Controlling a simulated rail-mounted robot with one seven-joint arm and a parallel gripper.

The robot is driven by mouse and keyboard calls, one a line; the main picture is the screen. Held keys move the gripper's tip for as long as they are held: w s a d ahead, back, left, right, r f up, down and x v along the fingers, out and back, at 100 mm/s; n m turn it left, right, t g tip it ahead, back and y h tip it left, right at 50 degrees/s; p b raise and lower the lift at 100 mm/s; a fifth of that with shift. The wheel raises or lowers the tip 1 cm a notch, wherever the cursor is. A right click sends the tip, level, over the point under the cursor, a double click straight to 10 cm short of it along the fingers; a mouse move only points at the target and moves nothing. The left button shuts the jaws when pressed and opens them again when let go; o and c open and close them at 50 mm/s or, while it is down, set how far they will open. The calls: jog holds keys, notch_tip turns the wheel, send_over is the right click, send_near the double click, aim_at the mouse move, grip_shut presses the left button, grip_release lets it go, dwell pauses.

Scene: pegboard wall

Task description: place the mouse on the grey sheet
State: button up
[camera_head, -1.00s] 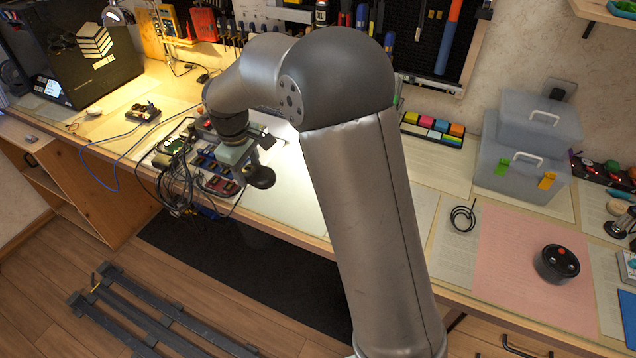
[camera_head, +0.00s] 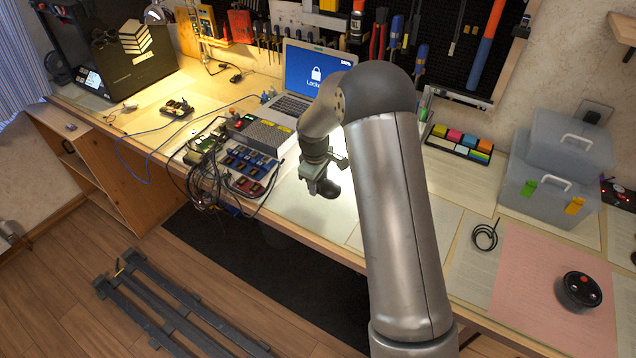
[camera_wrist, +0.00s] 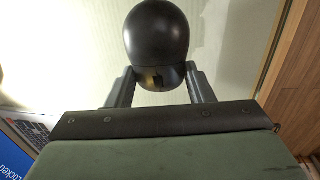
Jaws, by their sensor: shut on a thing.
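The black mouse (camera_head: 328,190) is held in my gripper (camera_head: 320,178), above the workbench. In the wrist view the dark, rounded mouse (camera_wrist: 157,40) sits between the two fingers of my gripper (camera_wrist: 160,82), which touch its near end. A pale grey-green sheet (camera_wrist: 232,45) lies below it, close to the bench's front edge. In the head view this pale sheet (camera_head: 300,207) shows to the left of and below my gripper. How far the mouse is above the sheet is hard to tell.
An open laptop (camera_head: 308,72) stands behind my gripper. A tray of blue parts (camera_head: 250,165) and cables lie to the left. At right are sticky notes (camera_head: 460,140), a black coil (camera_head: 484,236) and a pink sheet (camera_head: 535,270) with a round black device (camera_head: 578,291).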

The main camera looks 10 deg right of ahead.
jog(key=shift+f, duration=0.6)
jog(key=shift+f, duration=0.2)
jog(key=o, duration=1)
notch_tip(320, 180, up, 11)
jog(key=s+a, duration=0.1)
jog(key=s+r+m, duration=0.2)
jog(key=s+r, duration=0.2)
jog(key=s, duration=0.4)
jog(key=s+r+m, duration=0.2)
jog(key=s+r, duration=0.2)
jog(key=s, duration=0.4)
jog(key=s+d+f+m+y, duration=0.1)
jog(key=s+m, duration=0.4)
jog(key=s, duration=1.4)
jog(key=shift+d+f+g+b, duration=0.15)
jog(key=shift+g+b, duration=0.15)
jog(key=shift+b, duration=0.1)
